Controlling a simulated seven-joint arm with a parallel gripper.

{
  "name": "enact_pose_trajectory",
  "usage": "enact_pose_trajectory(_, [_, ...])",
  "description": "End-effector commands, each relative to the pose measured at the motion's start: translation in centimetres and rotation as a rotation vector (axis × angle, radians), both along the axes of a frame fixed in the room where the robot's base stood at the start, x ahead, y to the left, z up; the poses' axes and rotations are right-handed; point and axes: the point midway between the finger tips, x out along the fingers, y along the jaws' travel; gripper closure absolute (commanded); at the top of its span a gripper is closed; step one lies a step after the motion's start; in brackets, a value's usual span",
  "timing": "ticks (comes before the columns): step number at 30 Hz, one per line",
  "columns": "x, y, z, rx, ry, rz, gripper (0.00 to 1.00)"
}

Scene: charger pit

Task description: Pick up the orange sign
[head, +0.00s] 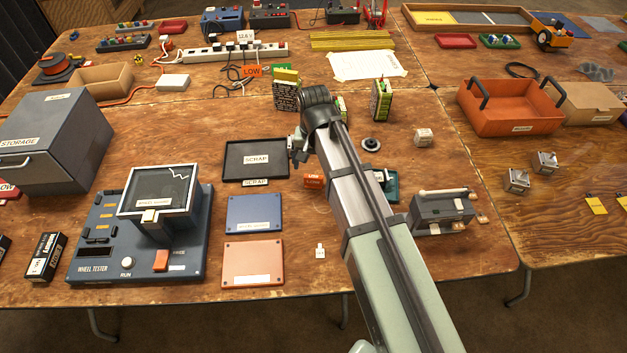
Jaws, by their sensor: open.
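A small orange sign marked LOW (252,71) stands near the power strip at the back, beside a green sign (281,70). A second small orange piece with similar lettering (313,181) is on the table just right of the scrap tray. My gripper (297,153) is over the table at the right edge of the scrap tray, in front of the back orange sign and close to the second orange piece. It is open; its fingers are small and dark here, and I see nothing between them. My arm hides part of the table behind it.
The black scrap tray (256,160) lies left of my gripper. Battery packs stand nearby, one at the left (287,92) and one at the right (381,100). The wheel tester (140,238) and grey storage box (60,135) fill the left side. Bare wood shows right of my arm.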

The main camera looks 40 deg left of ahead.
Motion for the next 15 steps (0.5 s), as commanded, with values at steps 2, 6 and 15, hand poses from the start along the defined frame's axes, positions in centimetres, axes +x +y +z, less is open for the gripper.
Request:
enact_pose_trajectory(2, [0.0,0.0,-0.8,0.0,0.0,0.0,0.11])
enact_pose_trajectory(6, [0.0,0.0,-1.6,0.0,0.0,0.0,0.11])
enact_pose_trajectory(15, [0.2,0.2,-2.7,0.0,0.0,0.0,0.11])
